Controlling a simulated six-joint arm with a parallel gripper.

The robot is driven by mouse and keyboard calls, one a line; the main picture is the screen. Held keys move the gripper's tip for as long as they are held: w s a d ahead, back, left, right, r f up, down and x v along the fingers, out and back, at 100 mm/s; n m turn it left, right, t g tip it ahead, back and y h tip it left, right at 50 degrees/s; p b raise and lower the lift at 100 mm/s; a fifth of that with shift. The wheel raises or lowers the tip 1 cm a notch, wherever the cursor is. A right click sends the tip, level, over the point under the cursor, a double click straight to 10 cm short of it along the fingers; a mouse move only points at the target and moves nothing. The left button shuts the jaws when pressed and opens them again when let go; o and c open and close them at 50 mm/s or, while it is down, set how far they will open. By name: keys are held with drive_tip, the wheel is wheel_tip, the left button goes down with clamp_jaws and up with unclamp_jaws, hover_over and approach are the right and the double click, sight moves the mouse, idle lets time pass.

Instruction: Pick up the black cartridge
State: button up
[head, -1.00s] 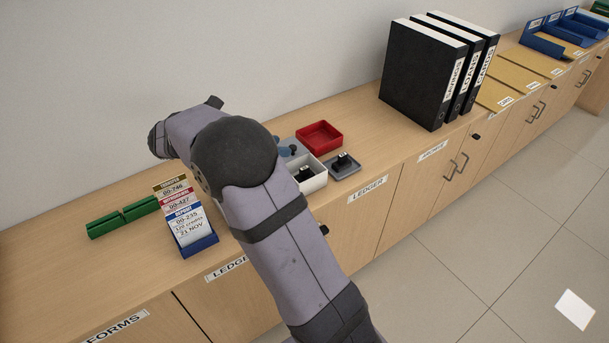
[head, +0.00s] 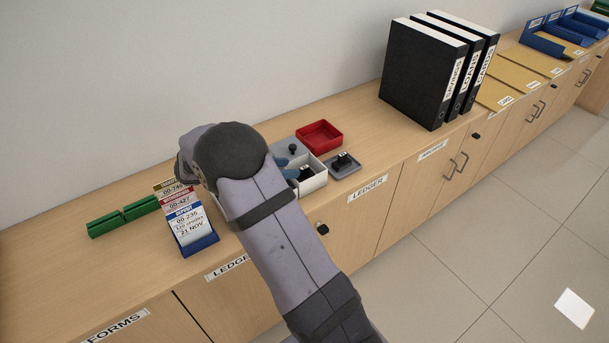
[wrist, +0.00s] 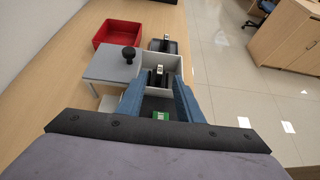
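My gripper (wrist: 158,84) is open, its two blue fingers apart. In the head view its fingertips (head: 288,168) show at the left side of a white open box (head: 316,182). A black cartridge-like piece with a pale top (wrist: 158,76) stands in that box and also shows in the head view (head: 306,173). In the wrist view it appears in the gap between the fingertips; I cannot tell whether they are level with it. A similar black piece (wrist: 163,45) sits on a dark grey tray (head: 354,168) beyond the box. My arm hides part of the box area.
A green-topped item (wrist: 160,115) shows low between the fingers. A blue card holder (head: 198,244) and black binders (head: 420,80) stand on the counter.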

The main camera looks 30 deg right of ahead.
sight(303, 168)
drive_tip(key=shift+x, duration=2.45)
clamp_jaws()
